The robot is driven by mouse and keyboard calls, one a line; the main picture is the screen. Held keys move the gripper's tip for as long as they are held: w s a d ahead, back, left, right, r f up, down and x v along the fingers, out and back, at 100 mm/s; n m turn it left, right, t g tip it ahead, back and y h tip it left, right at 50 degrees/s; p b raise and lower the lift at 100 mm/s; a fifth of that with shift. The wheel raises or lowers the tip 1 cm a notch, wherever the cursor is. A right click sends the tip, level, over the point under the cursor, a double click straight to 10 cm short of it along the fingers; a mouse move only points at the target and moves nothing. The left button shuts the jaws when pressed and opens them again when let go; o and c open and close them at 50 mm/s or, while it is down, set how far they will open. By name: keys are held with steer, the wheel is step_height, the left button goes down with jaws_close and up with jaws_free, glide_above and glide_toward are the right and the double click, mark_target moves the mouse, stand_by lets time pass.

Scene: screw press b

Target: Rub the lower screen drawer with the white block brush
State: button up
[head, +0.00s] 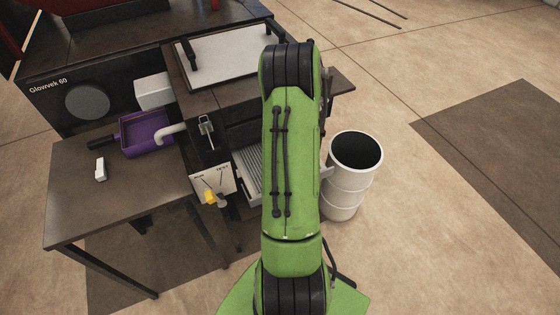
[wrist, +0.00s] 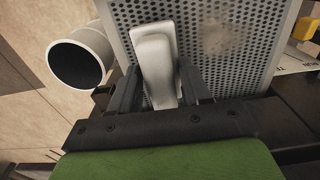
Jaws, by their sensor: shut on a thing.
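My gripper (wrist: 158,78) is shut on a white block (wrist: 154,50), which looks like the white block brush. The block stands up between the two dark fingers, over the perforated metal face of a screen drawer (wrist: 260,55). A brownish smudge (wrist: 213,38) shows on that face, right of the block. I cannot tell whether the block touches the screen. In the head view, a grey ribbed drawer (head: 247,174) shows low in the press, partly behind my green arm. My gripper is hidden there.
A white bin (head: 342,196) stands right of the press, and close by on the left in the wrist view (wrist: 92,38). A side table (head: 110,205) holds a small white object (head: 100,169) and a purple tray (head: 147,134). A yellow part (head: 209,197) is near the drawer.

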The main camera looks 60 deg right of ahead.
steer(key=shift+s+d, duration=0.15)
steer(key=shift+d, duration=0.05)
steer(key=shift+a, duration=0.1)
step_height(320, 180, up, 4)
steer(key=p, duration=0.3)
steer(key=shift+r, duration=0.2)
steer(key=shift+f, duration=0.15)
